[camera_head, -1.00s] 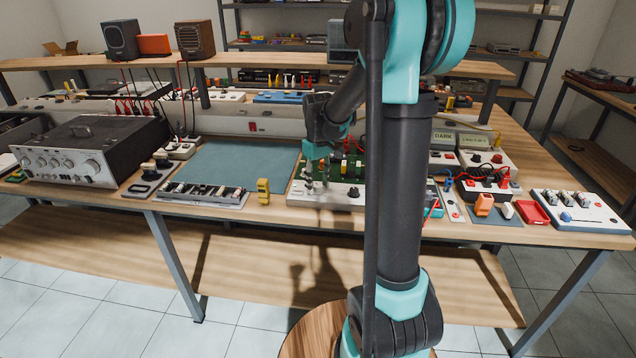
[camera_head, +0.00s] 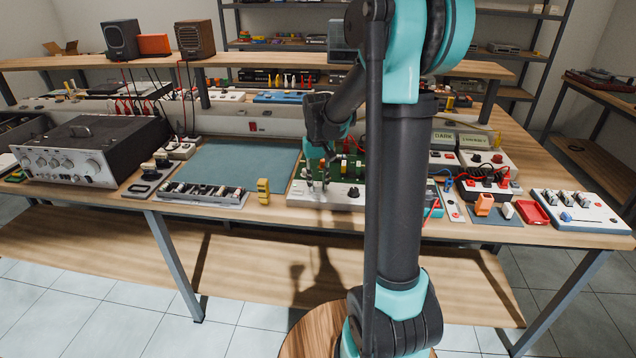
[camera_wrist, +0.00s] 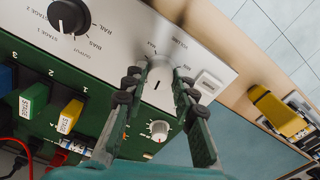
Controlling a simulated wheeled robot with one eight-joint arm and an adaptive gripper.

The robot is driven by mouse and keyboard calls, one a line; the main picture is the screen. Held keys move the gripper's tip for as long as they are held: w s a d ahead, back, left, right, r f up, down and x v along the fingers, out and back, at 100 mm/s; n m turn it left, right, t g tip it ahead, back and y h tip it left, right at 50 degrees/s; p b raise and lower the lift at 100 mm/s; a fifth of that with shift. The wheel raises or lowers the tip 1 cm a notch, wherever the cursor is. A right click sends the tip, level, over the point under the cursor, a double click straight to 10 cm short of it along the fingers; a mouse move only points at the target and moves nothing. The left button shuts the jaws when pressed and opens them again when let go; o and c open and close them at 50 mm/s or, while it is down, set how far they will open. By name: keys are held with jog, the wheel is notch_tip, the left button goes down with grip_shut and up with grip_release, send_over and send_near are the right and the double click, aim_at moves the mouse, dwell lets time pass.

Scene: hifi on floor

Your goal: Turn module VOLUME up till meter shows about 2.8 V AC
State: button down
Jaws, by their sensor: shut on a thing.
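The module (camera_head: 300,199) is a white front panel with a green circuit board behind it, near the front edge of the bench. In the wrist view its panel (camera_wrist: 115,42) carries the word VOLUME beside a pale knob (camera_wrist: 157,86) with a dark mark. My gripper (camera_wrist: 155,83) is shut on this VOLUME knob, one finger on each side. From the head my gripper (camera_head: 321,182) reaches down to the left part of the panel, and the knob is too small to make out. No meter reading is legible in either view.
A black selector knob (camera_wrist: 68,16) sits farther along the panel; from the head it is right of my gripper (camera_head: 353,192). A small white trimmer knob (camera_wrist: 159,130) is on the green board. A yellow object (camera_head: 263,190) stands left of the module. A blue-grey mat (camera_head: 240,163) is clear.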

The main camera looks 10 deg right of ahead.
aim_at(318, 185)
dwell(0.3)
jog(key=c, duration=1.2)
grip_release()
notch_tip(318, 185, up, 12)
jog(key=s+d+f+t, duration=0.2)
jog(key=s+f, duration=0.7)
jog(key=s, duration=0.2)
jog(key=s+d+f+t, duration=0.2)
jog(key=s+f, duration=0.6)
jog(key=s, duration=0.3)
jog(key=shift+s+f, duration=0.15)
jog(key=shift+f, duration=0.25)
jog(key=shift+a, duration=0.1)
